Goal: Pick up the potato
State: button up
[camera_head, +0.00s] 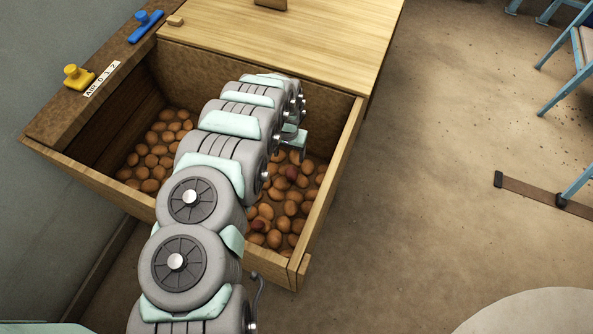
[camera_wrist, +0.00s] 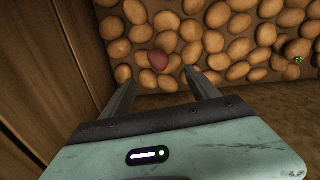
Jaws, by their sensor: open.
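Many brown potatoes lie in a layer on the floor of a wooden bin (camera_head: 335,135); brown potatoes show on its left (camera_head: 160,150) and right (camera_head: 290,208). In the wrist view, one darker, reddish potato (camera_wrist: 158,61) stands out among the brown ones (camera_wrist: 215,42). My gripper (camera_wrist: 161,76) is open and empty, with its two fingers apart. The reddish potato appears just beyond and between the fingertips; I cannot tell the height gap. In the head view my arm hides the middle of the bin, and the fingers are not clear. A reddish potato (camera_head: 291,173) also shows there, right of my arm.
Bin walls enclose the potatoes; a wooden side wall (camera_wrist: 50,60) is close on the left in the wrist view. A wooden lid (camera_head: 290,50) covers the back part. A yellow knob (camera_head: 77,76) and blue handle (camera_head: 146,24) sit on the left rim.

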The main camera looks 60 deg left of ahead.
jog(key=b, duration=0.2)
send_over(291, 171)
notch_tip(291, 171, down, 4)
jog(key=shift+f, duration=0.1)
notch_tip(291, 171, down, 4)
jog(key=shift+s+f+b, duration=0.1)
jog(key=shift+f+b, duration=0.15)
jog(key=shift+b, duration=0.6)
jog(key=shift+f+b, duration=0.4)
jog(key=shift+f, duration=0.3)
notch_tip(291, 171, down, 4)
jog(key=b, duration=0.2)
jog(key=shift+d+f+b, duration=0.1)
jog(key=shift+f+b, duration=0.1)
jog(key=shift+b, duration=0.15)
jog(key=shift+r, duration=0.1)
jog(key=c, duration=1.5)
